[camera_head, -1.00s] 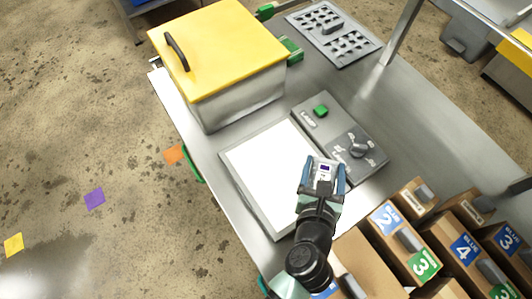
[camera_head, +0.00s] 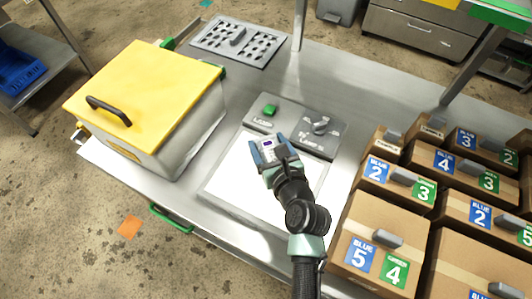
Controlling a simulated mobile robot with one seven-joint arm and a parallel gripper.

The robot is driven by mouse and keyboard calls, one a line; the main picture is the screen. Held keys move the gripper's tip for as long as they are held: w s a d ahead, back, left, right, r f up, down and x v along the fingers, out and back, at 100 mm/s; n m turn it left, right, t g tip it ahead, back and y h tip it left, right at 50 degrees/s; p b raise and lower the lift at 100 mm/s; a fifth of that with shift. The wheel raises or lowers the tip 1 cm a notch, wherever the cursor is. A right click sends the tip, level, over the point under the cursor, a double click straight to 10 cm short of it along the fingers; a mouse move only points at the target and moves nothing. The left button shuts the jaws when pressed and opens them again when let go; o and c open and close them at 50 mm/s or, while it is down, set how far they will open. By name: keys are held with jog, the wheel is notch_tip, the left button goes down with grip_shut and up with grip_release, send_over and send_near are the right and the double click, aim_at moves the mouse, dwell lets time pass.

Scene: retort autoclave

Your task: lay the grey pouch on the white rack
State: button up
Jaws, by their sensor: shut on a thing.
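My gripper (camera_head: 268,153) is shut on a small grey item (camera_head: 268,145) with a white and purple mark, which looks like the grey pouch. Its blue-grey fingers hold it at both sides. It is over the upper part of a flat white panel (camera_head: 235,180), close to the grey control box; I cannot tell its height. I see nothing that is clearly a white rack. A grey slotted plate (camera_head: 213,37) with a raised grip lies at the far end of the metal table.
A metal box with a yellow lid (camera_head: 150,85) and black handle stands left. A grey control box (camera_head: 292,125) has a green button and a dial. Several numbered cardboard boxes (camera_head: 385,230) crowd the right. The metal table (camera_head: 258,85) is clear between the slotted plate and control box.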

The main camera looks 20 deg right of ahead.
aim_at(268, 153)
jog(key=shift+f+b, duration=0.4)
jog(key=shift+f, duration=1.3)
jog(key=shift+f, duration=0.15)
jog(key=o, duration=1.5)
jog(key=shift+s+r, duration=0.15)
jog(key=shift+r, duration=0.1)
jog(key=v, duration=1.1)
jog(key=shift+s+a+r, duration=0.1)
jog(key=shift+s+a, duration=0.05)
jog(key=shift+s, duration=0.2)
